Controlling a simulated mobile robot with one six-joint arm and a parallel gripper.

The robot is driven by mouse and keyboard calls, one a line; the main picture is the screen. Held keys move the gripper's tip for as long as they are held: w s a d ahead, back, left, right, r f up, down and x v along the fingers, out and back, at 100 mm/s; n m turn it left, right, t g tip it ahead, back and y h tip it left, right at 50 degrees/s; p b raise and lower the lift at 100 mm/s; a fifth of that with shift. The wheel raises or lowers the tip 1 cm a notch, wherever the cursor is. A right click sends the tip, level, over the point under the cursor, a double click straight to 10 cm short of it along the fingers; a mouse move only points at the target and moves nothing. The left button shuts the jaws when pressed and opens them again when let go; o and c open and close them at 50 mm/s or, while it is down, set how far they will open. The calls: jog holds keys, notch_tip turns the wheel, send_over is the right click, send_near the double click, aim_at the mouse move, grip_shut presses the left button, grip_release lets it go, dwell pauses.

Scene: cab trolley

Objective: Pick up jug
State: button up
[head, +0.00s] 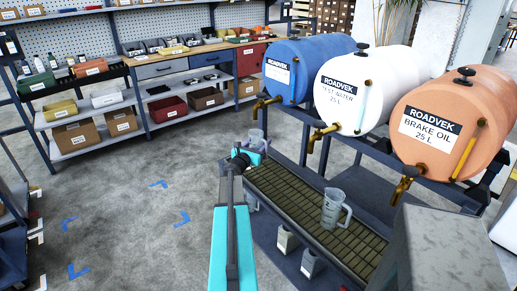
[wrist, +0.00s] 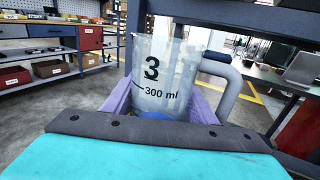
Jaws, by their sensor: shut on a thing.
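A clear jug marked "3" and "300 ml" (wrist: 160,75) stands upright between the fingers of my gripper (wrist: 160,112) in the wrist view. Its grey handle (wrist: 228,85) is on the right. My gripper is shut on this jug, with a purple finger on each side. In the head view my gripper (head: 248,155) is at the left end of the slatted drip tray (head: 300,205), and the held jug (head: 256,139) shows just beyond it. A second clear jug (head: 333,210) stands on the drip tray to the right. The held jug's base is hidden.
A blue barrel (head: 305,62), a white barrel (head: 385,75) and an orange "brake oil" barrel (head: 450,120) lie above the drip tray, with brass taps. Small containers (head: 310,262) sit below. Shelves with bins (head: 75,135) stand at the back left. The floor (head: 130,220) on the left is clear.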

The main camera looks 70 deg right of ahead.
jog(key=w+a+r+b, duration=0.1)
jog(key=a+b, duration=0.3)
jog(key=a, duration=1.4)
jog(key=shift+w, duration=0.55)
jog(key=w+a+r+n+t+p, duration=0.2)
jog(key=w+a+r+t+p, duration=0.15)
jog(key=w+a, duration=1.05)
jog(key=w+a+r+n+t+p, duration=0.2)
jog(key=w+a+t+p, duration=0.15)
jog(key=w+a, duration=1.05)
jog(key=w+a+r+n+t+y+p, duration=0.1)
jog(key=w+a+r+n+t+p, duration=0.1)
jog(key=a, duration=1.7)
jog(key=w+a+r+n+t+y+p, duration=0.2)
jog(key=w+a+n+t+p, duration=0.1)
jog(key=a, duration=1.6)
jog(key=shift+w+a+t+y, duration=0.25)
jog(key=shift+w+t+y, duration=0.05)
jog(key=shift+w+t, duration=0.35)
jog(key=shift+d+r, duration=0.1)
